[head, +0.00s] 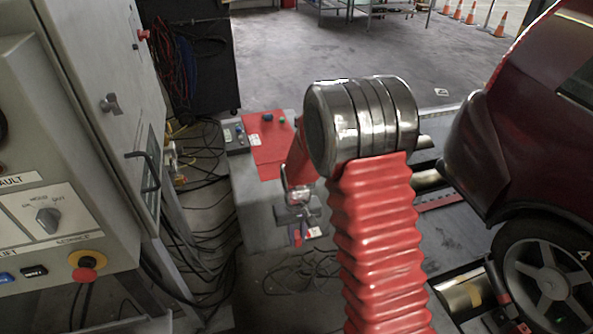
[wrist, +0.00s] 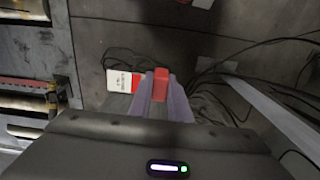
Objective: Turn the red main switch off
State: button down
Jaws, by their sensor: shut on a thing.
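A small red knob (head: 143,35), which looks like the main switch, sticks out of the grey cabinet (head: 95,95) at the upper left of the head view. Its setting is too small to tell. My gripper (head: 299,232) is low in the middle of the head view, well apart from the knob. In the wrist view, my gripper's fingers (wrist: 161,88) are shut on a small red block (wrist: 161,79). A white card with red print (wrist: 122,81) shows beside the fingers. The knob is not in the wrist view.
A control panel with a selector (head: 47,217) and a red emergency button on yellow (head: 86,273) stands at the near left. Cables (head: 205,160) lie beside the cabinet. A dark red car (head: 530,120) stands at the right.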

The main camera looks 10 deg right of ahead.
aim_at(142, 35)
jog(key=z, duration=0.15)
jog(key=i, duration=1.2)
jog(key=u, duration=0.4)
jog(key=i, duration=0.7)
jog(key=u, duration=0.35)
